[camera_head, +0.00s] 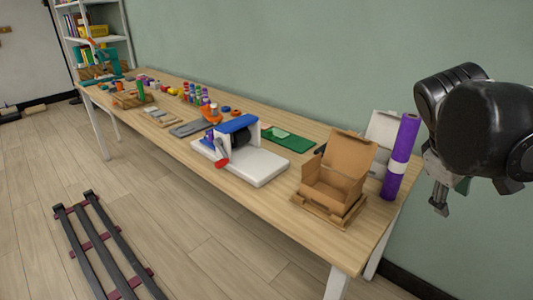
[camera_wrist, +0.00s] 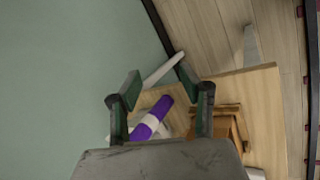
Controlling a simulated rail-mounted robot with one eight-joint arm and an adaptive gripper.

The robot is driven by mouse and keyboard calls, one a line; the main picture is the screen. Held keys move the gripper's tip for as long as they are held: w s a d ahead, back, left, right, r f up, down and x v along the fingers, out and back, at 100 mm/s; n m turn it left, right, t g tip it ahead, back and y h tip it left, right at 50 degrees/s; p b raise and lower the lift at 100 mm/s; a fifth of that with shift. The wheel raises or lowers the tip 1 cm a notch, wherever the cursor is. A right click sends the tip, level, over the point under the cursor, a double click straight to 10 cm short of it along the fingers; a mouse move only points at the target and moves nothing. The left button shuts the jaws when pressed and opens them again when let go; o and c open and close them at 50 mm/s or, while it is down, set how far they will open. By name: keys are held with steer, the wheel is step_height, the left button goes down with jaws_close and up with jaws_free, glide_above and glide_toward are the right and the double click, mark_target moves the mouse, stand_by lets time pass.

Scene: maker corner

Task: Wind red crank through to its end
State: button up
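The red crank (camera_head: 222,161) sits on the front side of a white machine (camera_head: 257,168) with a blue top (camera_head: 237,124) and a dark roller, near the middle of the table. The crank's handle points down toward the front. My gripper (camera_head: 441,203) hangs at the far right in the head view, beyond the table's right end and well away from the crank. In the wrist view my gripper (camera_wrist: 158,88) has its two fingers spread apart with nothing between them. The crank cannot be made out in the wrist view.
An open cardboard box (camera_head: 336,182) and a standing purple roll (camera_head: 401,157) are between my gripper and the machine. A green board (camera_head: 289,141) lies behind the machine. Small bottles and parts crowd the table's left half. A dark rail (camera_head: 105,255) lies on the floor.

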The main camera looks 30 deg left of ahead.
steer(key=w+a+n+t+h, duration=0.15)
steer(key=w+a+n, duration=0.35)
steer(key=a, duration=0.5)
steer(key=w+a+n+h, duration=0.3)
steer(key=w+a, duration=0.3)
steer(key=a, duration=0.5)
steer(key=n+t+y, duration=0.4)
steer(key=n+t, duration=0.8)
steer(key=n, duration=0.1)
glide_toward(217, 166)
steer(key=x, duration=1.1)
steer(key=shift+w+b, duration=0.15)
steer(key=shift+b, duration=0.2)
jaws_close()
